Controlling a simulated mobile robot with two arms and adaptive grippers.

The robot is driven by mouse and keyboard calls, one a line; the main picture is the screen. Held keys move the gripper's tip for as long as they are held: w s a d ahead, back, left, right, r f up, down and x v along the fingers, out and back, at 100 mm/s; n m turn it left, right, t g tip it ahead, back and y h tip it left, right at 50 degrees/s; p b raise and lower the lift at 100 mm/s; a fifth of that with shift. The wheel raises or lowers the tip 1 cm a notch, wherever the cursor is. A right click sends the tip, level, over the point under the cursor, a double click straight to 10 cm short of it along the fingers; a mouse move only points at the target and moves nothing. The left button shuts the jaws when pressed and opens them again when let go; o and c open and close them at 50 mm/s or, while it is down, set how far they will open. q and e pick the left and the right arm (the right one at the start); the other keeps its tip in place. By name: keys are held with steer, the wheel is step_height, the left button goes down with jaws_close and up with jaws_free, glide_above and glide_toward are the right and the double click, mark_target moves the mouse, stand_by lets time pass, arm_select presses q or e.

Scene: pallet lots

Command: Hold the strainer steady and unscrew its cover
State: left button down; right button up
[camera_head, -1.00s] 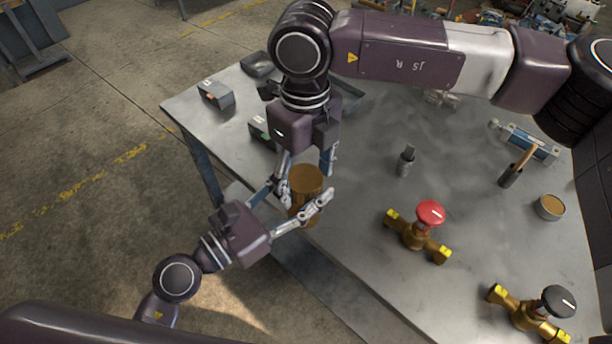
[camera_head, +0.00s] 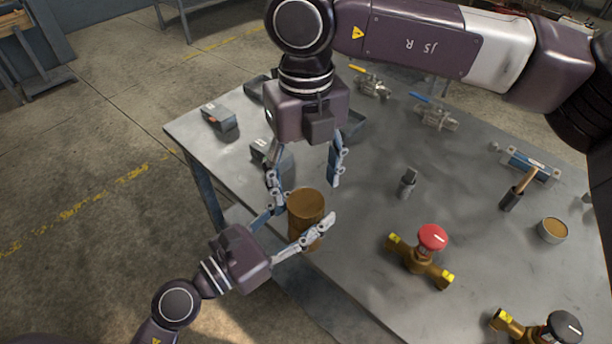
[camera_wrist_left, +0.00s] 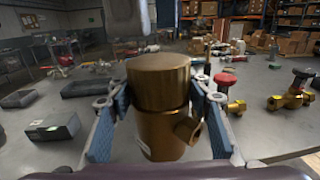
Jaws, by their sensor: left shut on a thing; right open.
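The brass strainer (camera_head: 305,215) stands upright near the table's front left edge. In the left wrist view its wide round cover (camera_wrist_left: 158,80) sits on top of the body (camera_wrist_left: 160,135), with a side port facing right. My left gripper (camera_head: 290,228) is shut on the strainer, a finger on each side. My right gripper (camera_head: 305,182) is open and empty, pointing down just above and behind the strainer, its fingers apart and clear of the cover. Whether the cover is loose cannot be told.
A red-knobbed brass valve (camera_head: 420,257) and a black-knobbed one (camera_head: 540,328) stand to the right. A dark upright piece (camera_head: 407,183), a round tin (camera_head: 552,229) and a brush (camera_head: 518,190) lie beyond. Grey boxes (camera_head: 220,121) are at the back left.

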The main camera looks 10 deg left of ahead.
mark_target(306, 201)
steer(key=shift+f, duration=3.2)
steer(key=c, duration=1.2)
steer(key=n, duration=0.4)
steer(key=shift+d, duration=0.1)
steer(key=shift+w, duration=0.15)
steer(key=o, duration=1.3)
steer(key=shift+r, duration=2.3)
